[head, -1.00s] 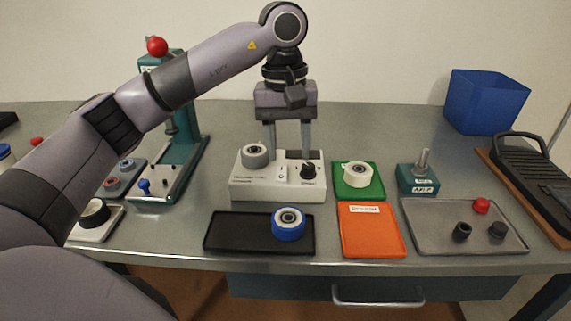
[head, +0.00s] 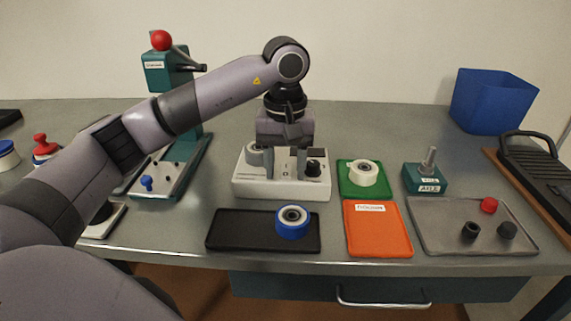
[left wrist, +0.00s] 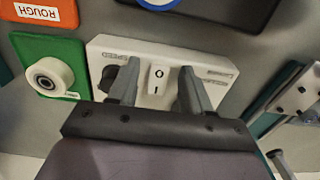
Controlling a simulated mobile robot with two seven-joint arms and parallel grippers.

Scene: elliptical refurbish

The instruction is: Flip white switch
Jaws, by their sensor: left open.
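A white switch box (head: 254,187) stands in the middle of the bench. The white rocker switch (left wrist: 157,82), marked O and I, is on its face in the left wrist view, between a dark knob (left wrist: 109,80) and a grey wheel mostly hidden by a finger. My left gripper (head: 287,176) points down at the box in the head view. Its two fingers are apart and empty, one on each side of the switch. I cannot tell whether the fingertips touch the box. In the head view the fingers partly cover the switch. My right gripper is not in view.
In front lies a black tray (head: 225,230) with a blue-rimmed wheel (head: 292,221). A green tray (head: 378,188) and an orange tray (head: 378,230) are to the right. A teal press (head: 168,75) stands behind my left arm.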

